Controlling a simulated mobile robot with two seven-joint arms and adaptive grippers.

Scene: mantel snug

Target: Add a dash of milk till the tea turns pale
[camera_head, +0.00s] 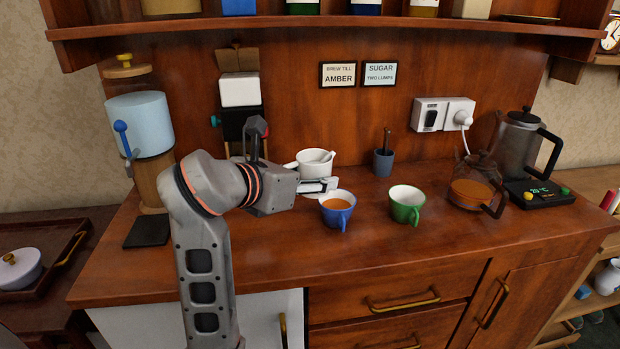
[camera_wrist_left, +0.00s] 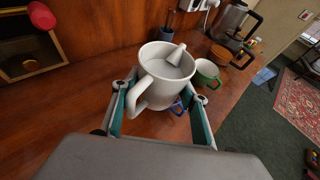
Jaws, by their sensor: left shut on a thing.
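A white milk jug (camera_head: 312,160) with a handle and a pale inside is held between the fingers of my left gripper (camera_head: 318,187), which is shut on it. The jug (camera_wrist_left: 166,70) also shows in the left wrist view, with its handle towards the wrist. It looks roughly upright, with no stream visible. The blue mug (camera_head: 337,215) stands just right of and in front of the jug, with amber-brown tea (camera_head: 337,203) in it. In the left wrist view the jug mostly hides this mug. My right gripper is not in view.
A green mug (camera_head: 406,208) stands right of the blue one. Behind are a small grey pot (camera_head: 383,163) and a wall socket (camera_head: 443,114). A glass teapot (camera_head: 470,193) and a kettle (camera_head: 519,140) stand at the right. The counter's front strip (camera_head: 420,250) is clear.

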